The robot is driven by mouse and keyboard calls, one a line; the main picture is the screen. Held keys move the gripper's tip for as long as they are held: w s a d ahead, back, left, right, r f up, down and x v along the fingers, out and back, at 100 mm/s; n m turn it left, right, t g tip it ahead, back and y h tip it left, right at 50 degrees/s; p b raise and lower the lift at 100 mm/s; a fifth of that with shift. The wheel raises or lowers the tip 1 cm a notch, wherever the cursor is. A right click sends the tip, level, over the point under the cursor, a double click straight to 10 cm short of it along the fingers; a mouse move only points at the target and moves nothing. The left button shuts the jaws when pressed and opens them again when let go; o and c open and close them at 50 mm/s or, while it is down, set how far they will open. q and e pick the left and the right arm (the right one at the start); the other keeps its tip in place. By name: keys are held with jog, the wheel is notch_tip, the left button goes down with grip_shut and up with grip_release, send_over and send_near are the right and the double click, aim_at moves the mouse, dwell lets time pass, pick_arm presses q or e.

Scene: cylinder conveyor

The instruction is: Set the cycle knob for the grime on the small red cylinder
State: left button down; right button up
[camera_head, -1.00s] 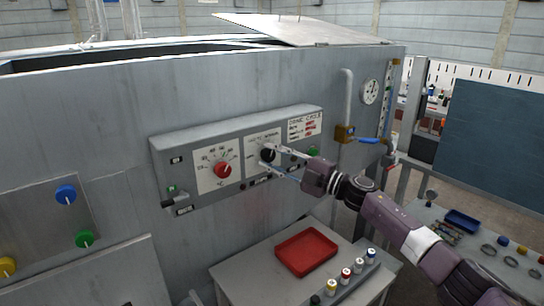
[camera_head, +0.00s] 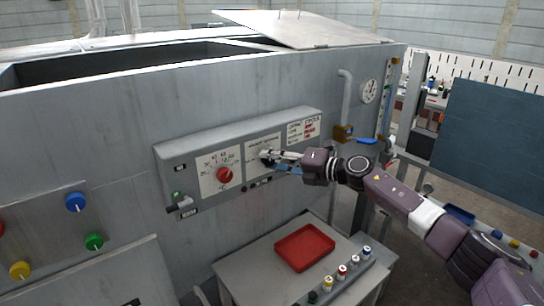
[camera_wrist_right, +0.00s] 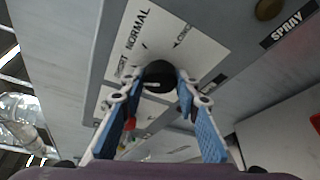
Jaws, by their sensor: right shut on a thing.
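The black cycle knob (camera_wrist_right: 160,76) sits on a white dial plate marked NORMAL on the grey control panel (camera_head: 180,155). My right gripper (camera_wrist_right: 161,88) has its two fingertips on either side of the knob and is shut on it. In the head view my right gripper (camera_head: 272,160) hides most of the knob. A pale mark shows on the knob face, but I cannot tell which setting it points to. A small cylinder with a red band (camera_head: 342,271) stands in a rack on the table; its grime is too small to make out. My left gripper is out of view.
A red temperature knob (camera_head: 224,174) is left of the cycle dial. A card with red and black print (camera_head: 302,131) is to its right. A red tray (camera_head: 304,247) lies on the table below. A pipe with a blue-handled valve (camera_head: 366,141) stands right of the panel.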

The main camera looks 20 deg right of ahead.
jog(key=shift+f+n, duration=0.15)
jog(key=shift+n, duration=0.25)
jog(key=o, duration=1.2)
jog(key=shift+c, duration=0.2)
jog(key=v, duration=1.2)
jog(key=shift+a, duration=0.1)
